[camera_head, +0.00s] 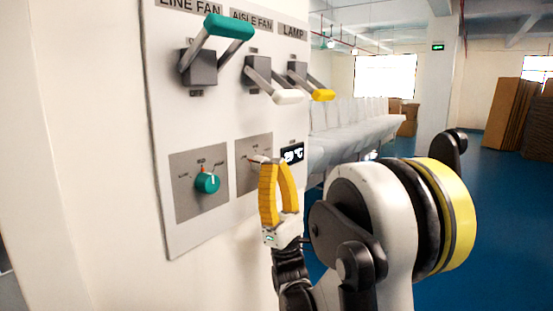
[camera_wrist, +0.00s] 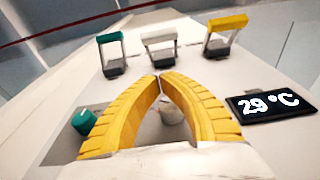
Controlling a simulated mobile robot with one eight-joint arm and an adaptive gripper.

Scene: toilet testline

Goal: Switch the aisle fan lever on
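The aisle fan lever has a white handle (camera_head: 288,97) on grey arms and a grey base, under the "AISLE FAN" label. Its handle slants outward and down in the head view. In the wrist view the white handle (camera_wrist: 159,37) is the middle one of three, beyond my fingertips. My gripper (camera_head: 271,162) has yellow fingers and is below the lever, in front of the lower panel, apart from the handle. In the wrist view the fingertips (camera_wrist: 160,77) meet with nothing seen between them. A whitish knob (camera_wrist: 171,110) shows behind the gap between the fingers.
The teal line fan lever (camera_head: 230,26) is at left, its handle raised. The yellow lamp lever (camera_head: 323,95) is close at right, slanting down. A teal knob (camera_head: 207,183) and a temperature display (camera_wrist: 271,104) sit lower on the panel. Blue floor (camera_head: 500,200) is open at right.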

